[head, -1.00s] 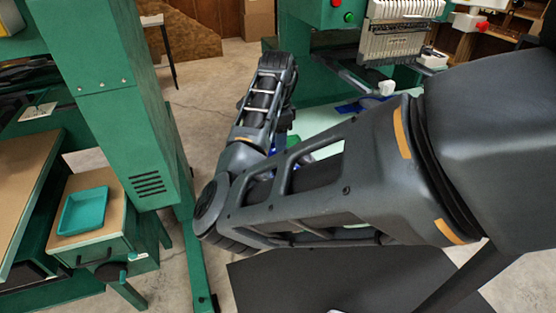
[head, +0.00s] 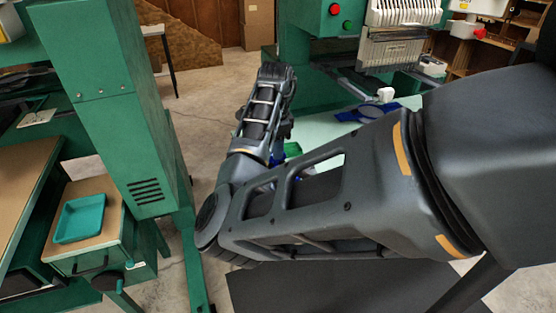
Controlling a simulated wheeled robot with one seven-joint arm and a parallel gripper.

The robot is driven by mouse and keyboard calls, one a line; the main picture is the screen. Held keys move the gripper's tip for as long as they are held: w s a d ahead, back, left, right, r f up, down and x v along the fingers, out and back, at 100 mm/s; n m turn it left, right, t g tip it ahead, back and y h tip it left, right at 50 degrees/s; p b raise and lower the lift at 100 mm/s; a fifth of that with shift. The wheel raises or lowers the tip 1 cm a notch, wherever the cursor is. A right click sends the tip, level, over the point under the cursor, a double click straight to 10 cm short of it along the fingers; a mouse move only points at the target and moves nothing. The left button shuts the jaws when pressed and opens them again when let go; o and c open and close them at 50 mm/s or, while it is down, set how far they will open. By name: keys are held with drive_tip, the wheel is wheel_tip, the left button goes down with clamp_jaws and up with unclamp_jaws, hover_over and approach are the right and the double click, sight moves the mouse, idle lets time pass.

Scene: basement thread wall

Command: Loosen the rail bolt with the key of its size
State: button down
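My arm crosses the picture from the right to an elbow at the lower middle, and its forearm reaches up and away. My gripper cannot be made out; the far end of the arm hides that area. Neither the rail bolt nor any key can be made out. A blue flat thing (head: 366,112) lies on the pale green table (head: 322,131) of the green machine at the back; whether anything lies on it is too small to tell. A small green thing (head: 292,150) shows just right of my forearm, partly hidden.
A green machine with a white head (head: 403,14) stands behind the pale table. A green post (head: 125,100) rises close at the left. A teal tray (head: 80,218) sits on a wood-topped cabinet there. Bare concrete floor (head: 205,105) lies between. A dark flat surface (head: 340,288) is below my arm.

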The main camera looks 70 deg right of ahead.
drive_tip(key=shift+s+a+f+y, duration=0.15)
drive_tip(key=shift+s+a+f, duration=0.1)
drive_tip(key=shift+f, duration=0.25)
drive_tip(key=shift+s+a+f+y, duration=0.15)
drive_tip(key=shift+a+f, duration=0.05)
drive_tip(key=shift+f, duration=0.3)
drive_tip(key=shift+w+d+r+p, duration=0.1)
drive_tip(key=shift+r+p, duration=1.45)
drive_tip(key=shift+r, duration=0.15)
drive_tip(key=shift+w+d+r+p, duration=0.1)
drive_tip(key=shift+r+p, duration=1.45)
drive_tip(key=shift+r, duration=0.1)
